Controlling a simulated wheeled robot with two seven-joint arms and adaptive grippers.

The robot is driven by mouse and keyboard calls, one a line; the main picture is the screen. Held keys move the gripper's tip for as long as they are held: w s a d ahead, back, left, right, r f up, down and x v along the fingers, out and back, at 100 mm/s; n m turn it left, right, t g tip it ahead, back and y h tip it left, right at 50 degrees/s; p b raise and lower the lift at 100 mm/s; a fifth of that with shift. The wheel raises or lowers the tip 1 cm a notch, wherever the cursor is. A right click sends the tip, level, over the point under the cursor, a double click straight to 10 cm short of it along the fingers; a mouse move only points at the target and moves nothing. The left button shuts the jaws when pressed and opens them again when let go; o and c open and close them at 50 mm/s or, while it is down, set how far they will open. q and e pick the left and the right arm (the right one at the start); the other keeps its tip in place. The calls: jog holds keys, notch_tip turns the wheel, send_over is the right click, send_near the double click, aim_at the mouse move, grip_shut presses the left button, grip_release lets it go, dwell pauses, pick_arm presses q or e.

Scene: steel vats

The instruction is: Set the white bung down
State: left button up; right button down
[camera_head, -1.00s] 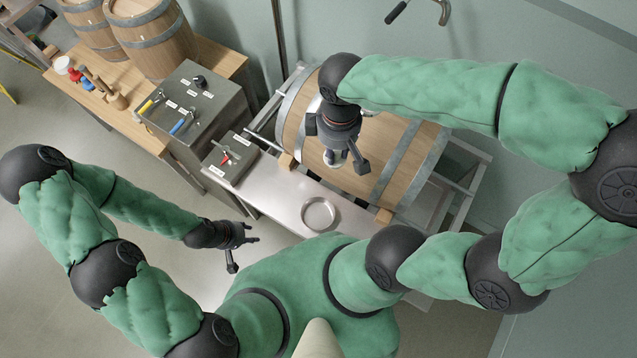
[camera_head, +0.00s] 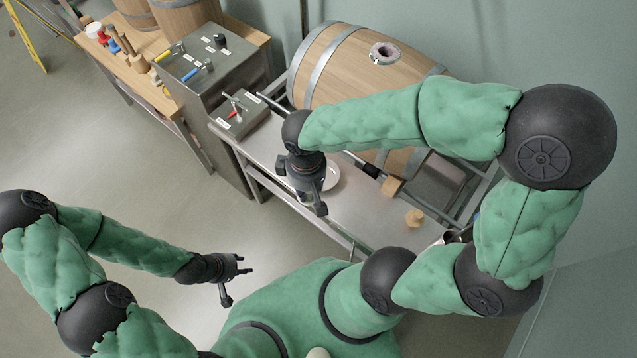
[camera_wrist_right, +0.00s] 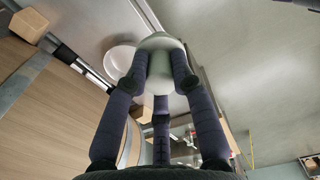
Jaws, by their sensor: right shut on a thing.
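My right gripper (camera_head: 308,192) is over the steel bench, beside the small round dish (camera_head: 333,180) in the head view. In the right wrist view its three dark fingers (camera_wrist_right: 160,82) are shut on the white bung (camera_wrist_right: 162,46), a pale rounded piece. The bung is hidden in the head view. The dish also shows in the wrist view (camera_wrist_right: 117,60), behind and left of the bung, partly covered by it. I cannot tell the bung's height above the bench. My left gripper (camera_head: 236,284) is open and empty, low at the left, away from the bench.
A wooden barrel (camera_head: 335,70) lies behind the bench, its open hole (camera_head: 384,53) on top. A control box (camera_head: 240,112) is at the bench's left end. Bare bench lies between dish and wooden piece.

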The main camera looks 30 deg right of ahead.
jog(key=shift+w+d+f+b, duration=0.75)
jog(key=shift+w+d+f, duration=0.85)
jog(key=shift+f, duration=0.55)
jog(key=shift+w+d+f+b, duration=0.8)
jog(key=shift+w+d+f, duration=0.85)
jog(key=shift+f, duration=0.45)
jog(key=shift+w+d+f+b, duration=0.75)
jog(key=shift+w+d+f, duration=0.65)
jog(key=shift+w+f, duration=0.55)
jog(key=shift+s+f, duration=0.2)
jog(key=shift+f, duration=0.1)
jog(key=shift+f, duration=0.15)
jog(key=c, duration=1)
grip_release()
jog(key=shift+c, duration=0.2)
notch_tip(320, 180, up, 12)
jog(key=p, duration=0.3)
jog(key=shift+r, duration=0.25)
